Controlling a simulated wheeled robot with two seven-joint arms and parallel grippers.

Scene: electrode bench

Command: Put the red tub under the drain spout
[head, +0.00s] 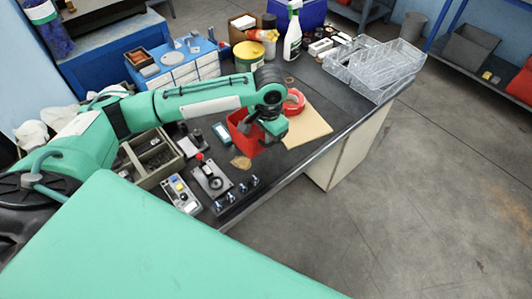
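The red tub (241,134) stands on the dark bench top, in the middle of the head view. My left arm reaches over the bench from the left, and my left gripper (270,133) is right at the tub, covering its right part. The fingertips are small and dark here, so I cannot tell whether they are open, or touch or hold the tub. I cannot pick out a drain spout in this view. My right gripper is not in view.
Clear plastic trays (375,68), a spray bottle (292,38) and a yellow-green can (248,56) stand farther back. A control box (181,194) sits near the front edge.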

